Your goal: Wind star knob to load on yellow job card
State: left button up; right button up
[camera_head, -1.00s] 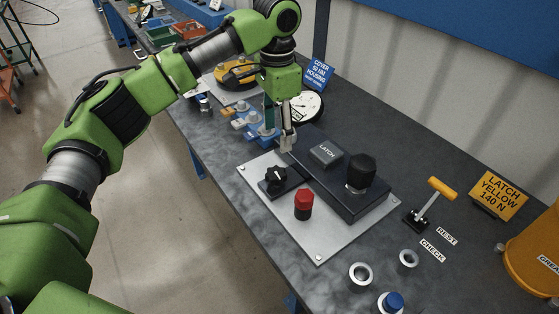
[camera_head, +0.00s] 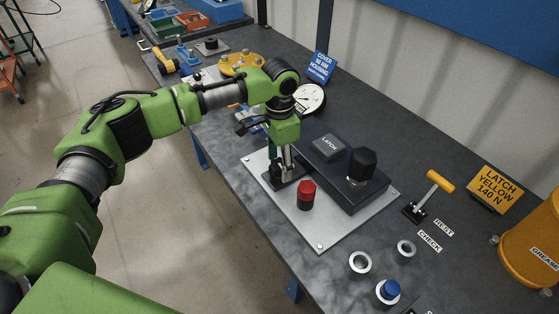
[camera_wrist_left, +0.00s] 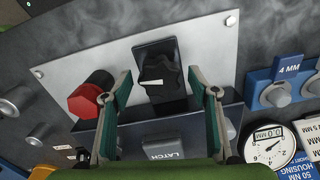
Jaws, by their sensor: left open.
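The black star knob (camera_wrist_left: 158,75) with a white pointer line sits on a dark block on the metal plate (camera_head: 320,240). My left gripper (camera_head: 281,172) points down at it and mostly hides it in the head view. In the left wrist view its two fingers (camera_wrist_left: 160,80) are apart, one on each side of the knob; I cannot tell whether they touch it. The yellow job card (camera_head: 496,188) reads "LATCH YELLOW 140 N" and stands at the right. The grey latch block (camera_head: 328,147) is on the dark housing behind the knob. My right gripper is not in view.
A red knob (camera_head: 307,193) stands close beside the star knob, and a large black knob (camera_head: 362,164) on the housing. A round dial gauge (camera_head: 311,98) and blue card (camera_head: 320,67) stand behind. A yellow-handled lever (camera_head: 437,184) and metal rings (camera_head: 360,262) lie to the right.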

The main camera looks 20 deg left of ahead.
pick_arm(q)
jog(key=c, duration=1.1)
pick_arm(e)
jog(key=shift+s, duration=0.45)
pick_arm(q)
jog(key=m+p, duration=0.2)
jog(key=p, duration=0.1)
jog(key=shift+s+r, duration=0.1)
jog(key=shift+r, duration=0.1)
jog(key=m+p, duration=0.2)
jog(key=m, duration=0.1)
jog(key=m+p, duration=0.2)
jog(key=m, duration=0.1)
jog(key=shift+f+m, duration=0.1)
jog(key=shift+m, duration=0.2)
jog(key=shift+m+p, duration=0.4)
jog(key=shift+m, duration=1.5)
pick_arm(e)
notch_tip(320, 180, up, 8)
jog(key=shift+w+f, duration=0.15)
pick_arm(q)
jog(key=shift+f, duration=0.1)
